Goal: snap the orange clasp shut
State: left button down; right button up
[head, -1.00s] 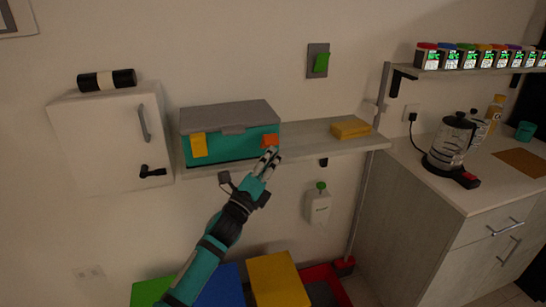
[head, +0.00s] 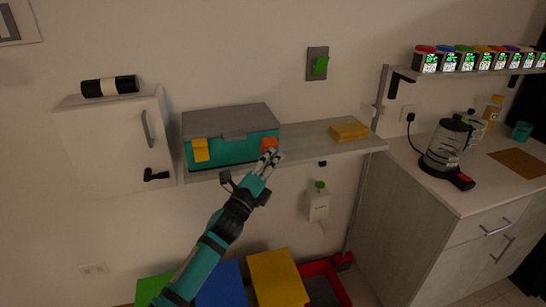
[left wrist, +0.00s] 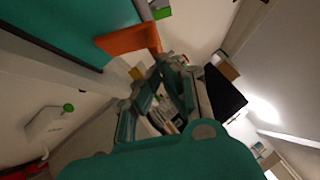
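A teal box with a grey lid (head: 230,121) sits on the wall shelf, lid down. On its front are a yellow clasp (head: 201,150) at left and the orange clasp (head: 269,144) at right. In the left wrist view the orange clasp (left wrist: 128,41) juts out from the teal front. My left gripper (head: 271,157) is just below and in front of it, with its fingertips close to it; I cannot tell whether they touch. In the left wrist view its fingers (left wrist: 170,72) stand a little apart with nothing seen between them. My right gripper is out of view.
A yellow block (head: 349,132) lies further right on the shelf (head: 310,148). A white cabinet (head: 108,145) with a handle is close on the left. A white dispenser with a green knob (head: 319,206) is below the shelf. Colored bins (head: 277,278) stand below.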

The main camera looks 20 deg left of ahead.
aim_at(270, 141)
pick_arm(q)
jog(key=r+n+p, duration=0.1)
jog(key=p, duration=0.2)
jog(key=r+n+g+y+p, duration=0.1)
jog(key=p, duration=0.2)
jog(key=w+a+r+n+g+p, duration=0.1)
jog(key=p, duration=0.2)
jog(key=shift+w+r+y, duration=0.1)
jog(key=shift+r+y, duration=0.1)
jog(key=shift+y, duration=0.1)
jog(key=shift+w+a+r, duration=0.25)
jog(key=shift+w+r, duration=0.05)
jog(key=shift+w, duration=0.15)
